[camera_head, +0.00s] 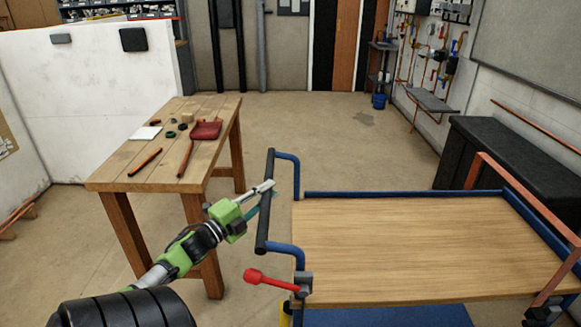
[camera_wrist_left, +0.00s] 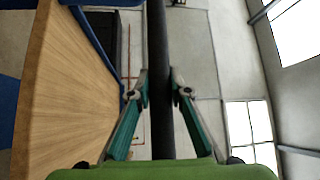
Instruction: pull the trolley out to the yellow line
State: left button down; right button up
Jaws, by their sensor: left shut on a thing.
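The trolley has a wooden deck (camera_head: 420,245) with a blue frame and stands at the right in the head view. Its black push handle (camera_head: 265,222) is on the deck's left side, held by blue brackets. My left gripper (camera_head: 266,187) is shut on the handle bar. In the left wrist view the dark handle (camera_wrist_left: 160,80) runs between my two fingers (camera_wrist_left: 160,92), with the wooden deck (camera_wrist_left: 55,80) at the left. A red-knobbed lever (camera_head: 254,276) sits at the deck's near left corner. No yellow line on the floor is clearly visible. My right gripper is not in view.
A wooden workbench (camera_head: 215,105) with small tools and a red tray (camera_head: 206,130) stands left of the handle. A black cabinet (camera_head: 500,170) stands beyond the trolley at the right. A blue bucket (camera_head: 379,101) is by the back wall. Open floor (camera_head: 310,130) lies behind the trolley.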

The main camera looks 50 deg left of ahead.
pick_arm(q)
jog(key=shift+s+a, duration=1.05)
jog(key=shift+s, duration=0.1)
jog(key=c, duration=1.8)
grip_release()
jog(key=shift+a, duration=0.1)
jog(key=shift+c, duration=0.2)
jog(key=shift+s, duration=0.2)
jog(key=s+d+f, duration=0.1)
jog(key=s, duration=1.1)
jog(key=shift+f, duration=0.35)
jog(key=shift+w, duration=0.1)
